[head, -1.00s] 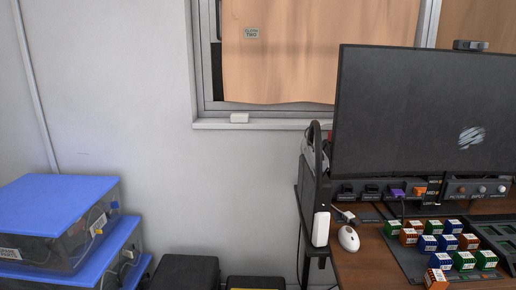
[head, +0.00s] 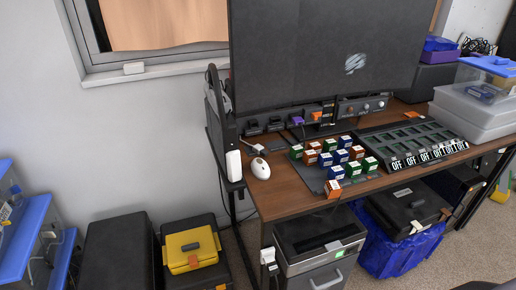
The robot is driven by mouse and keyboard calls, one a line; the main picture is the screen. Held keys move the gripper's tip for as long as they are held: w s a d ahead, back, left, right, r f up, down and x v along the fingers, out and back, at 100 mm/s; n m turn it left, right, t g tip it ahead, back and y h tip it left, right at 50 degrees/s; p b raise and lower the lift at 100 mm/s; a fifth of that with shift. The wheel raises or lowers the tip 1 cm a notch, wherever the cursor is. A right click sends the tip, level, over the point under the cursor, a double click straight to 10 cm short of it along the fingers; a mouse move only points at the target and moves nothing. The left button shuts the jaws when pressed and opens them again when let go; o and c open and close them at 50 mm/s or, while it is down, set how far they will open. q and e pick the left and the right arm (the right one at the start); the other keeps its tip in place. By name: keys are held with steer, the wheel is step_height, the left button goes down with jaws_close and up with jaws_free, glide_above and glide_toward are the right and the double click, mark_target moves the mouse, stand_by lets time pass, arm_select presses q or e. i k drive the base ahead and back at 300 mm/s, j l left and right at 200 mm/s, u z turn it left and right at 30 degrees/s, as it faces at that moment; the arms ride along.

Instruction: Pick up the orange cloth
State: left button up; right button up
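An orange-tan sheet (head: 160,22) shows in the window at the upper left, cut off by the top edge of the head view. I cannot tell if this is the orange cloth, and no other orange cloth can be made out. Neither of my grippers is in view.
A wooden desk (head: 280,196) holds a monitor (head: 320,50), a white mouse (head: 260,169), small coloured blocks (head: 334,189) and a black switch panel (head: 412,145). Black cases (head: 117,250), a yellow case (head: 190,249) and blue-lidded bins (head: 35,230) stand left. A blue bag (head: 400,258) lies under the desk.

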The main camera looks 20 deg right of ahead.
mark_target(410, 115)
steer(key=z, duration=1.75)
steer(key=k+u, duration=0.1)
steer(key=k, duration=0.5)
steer(key=u, duration=1.2)
steer(key=l+u, duration=0.15)
steer(key=u, duration=0.75)
steer(key=l, duration=1.6)
